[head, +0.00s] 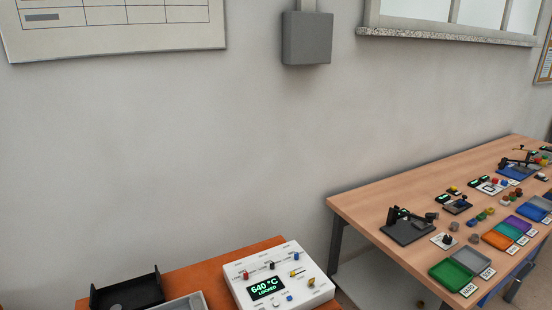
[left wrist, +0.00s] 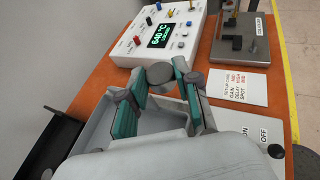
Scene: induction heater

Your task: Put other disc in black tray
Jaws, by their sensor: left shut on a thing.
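A grey disc (left wrist: 160,76) is between the fingertips of my left gripper (left wrist: 160,72) in the left wrist view. The gripper is shut on it, and the disc is above the near edge of the white control box. The black tray (head: 126,293) stands at the bottom left of the head view, on the orange bench. Part of its dark wall (left wrist: 55,148) shows at the left of the left wrist view. Neither gripper shows in the head view.
A grey tray (head: 185,302) lies between the black tray and the white control box (head: 238,275), which reads 640 °C LOCKED. A metal fixture (left wrist: 240,40) and a printed card (left wrist: 238,87) are to the right. A wooden table (head: 360,205) with many items stands further right.

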